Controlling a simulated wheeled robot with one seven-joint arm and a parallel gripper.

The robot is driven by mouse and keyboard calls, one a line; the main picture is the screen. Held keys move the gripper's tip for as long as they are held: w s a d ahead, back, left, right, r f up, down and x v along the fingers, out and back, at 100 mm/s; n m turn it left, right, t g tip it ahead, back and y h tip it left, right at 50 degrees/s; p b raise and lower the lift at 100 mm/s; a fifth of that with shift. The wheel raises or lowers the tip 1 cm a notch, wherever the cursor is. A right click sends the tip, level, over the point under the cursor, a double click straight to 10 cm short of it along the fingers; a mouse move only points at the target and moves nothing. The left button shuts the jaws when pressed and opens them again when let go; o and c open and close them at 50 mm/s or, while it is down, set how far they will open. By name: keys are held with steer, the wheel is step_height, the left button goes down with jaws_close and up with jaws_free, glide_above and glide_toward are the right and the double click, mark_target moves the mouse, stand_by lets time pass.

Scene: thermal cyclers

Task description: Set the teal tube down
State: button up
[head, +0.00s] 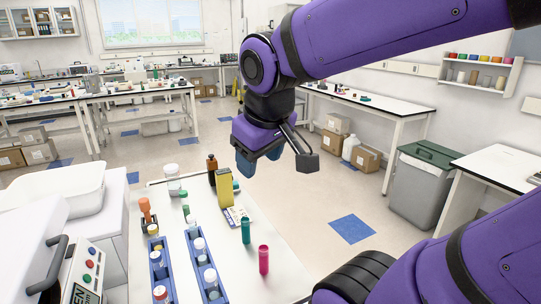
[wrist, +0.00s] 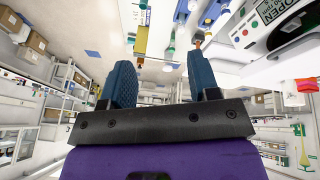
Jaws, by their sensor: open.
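The teal tube (head: 246,231) stands upright on the white bench top (head: 285,270) in the head view, just behind and left of a pink tube (head: 263,260). My gripper (head: 258,161) is in the air beyond and above the tube, apart from it. In the wrist view the two blue fingers of my gripper (wrist: 160,62) are spread, with nothing between them. I cannot tell for sure which small item in the wrist view is the teal tube.
Blue racks (head: 204,268) with capped tubes stand on the bench. A yellow box (head: 224,190), a brown bottle (head: 212,168) and an orange tube (head: 145,210) stand near them. A machine with buttons (head: 84,276) is at the left. The bench's right front is clear.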

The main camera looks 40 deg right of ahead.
steer(key=shift+m+t+y, duration=0.5)
steer(key=shift+y, duration=0.3)
steer(key=shift+s+a+r, duration=0.15)
steer(key=shift+s+r, duration=0.15)
steer(key=shift+s, duration=0.4)
steer(key=shift+s+a+r, duration=0.2)
steer(key=shift+s+r, duration=0.1)
steer(key=shift+s, duration=0.35)
steer(key=shift+s+a+r, duration=0.15)
steer(key=shift+s+r, duration=0.15)
steer(key=shift+s, duration=0.4)
